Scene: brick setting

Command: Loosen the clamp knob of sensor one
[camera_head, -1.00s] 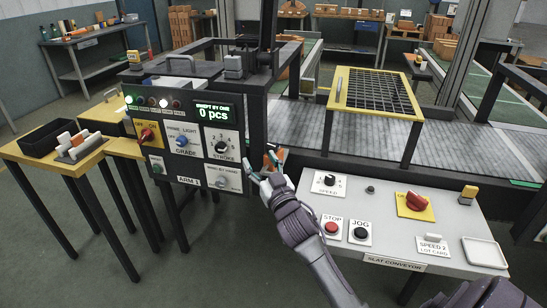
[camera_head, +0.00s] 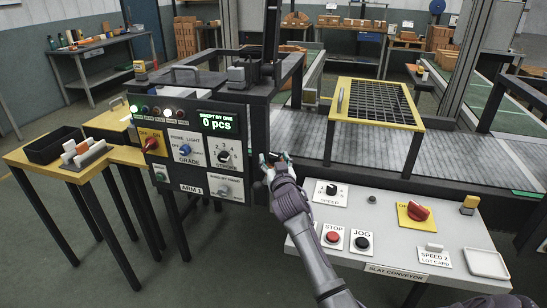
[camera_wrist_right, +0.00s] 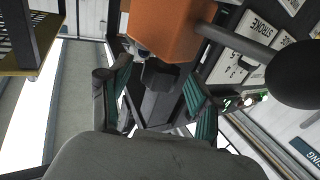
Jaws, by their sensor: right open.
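My right gripper (camera_head: 273,158) is at the right edge of the black control panel (camera_head: 185,150), its fingers pointing at the panel frame. In the right wrist view its teal-padded fingers (camera_wrist_right: 160,88) are apart. A dark grey blocky part (camera_wrist_right: 158,78) shows between them; I cannot tell whether they touch it. An orange block (camera_wrist_right: 170,28) on a grey rod is just beyond the fingertips, and a black round knob (camera_wrist_right: 300,75) is to the right. I cannot tell which part is sensor one's clamp knob. My left gripper is not in view.
A slat conveyor control desk (camera_head: 390,235) with knobs and buttons stands right of my arm. A yellow-framed grid guard (camera_head: 375,103) is over the conveyor behind. A yellow table (camera_head: 70,165) with a black tray (camera_head: 55,146) stands at the left.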

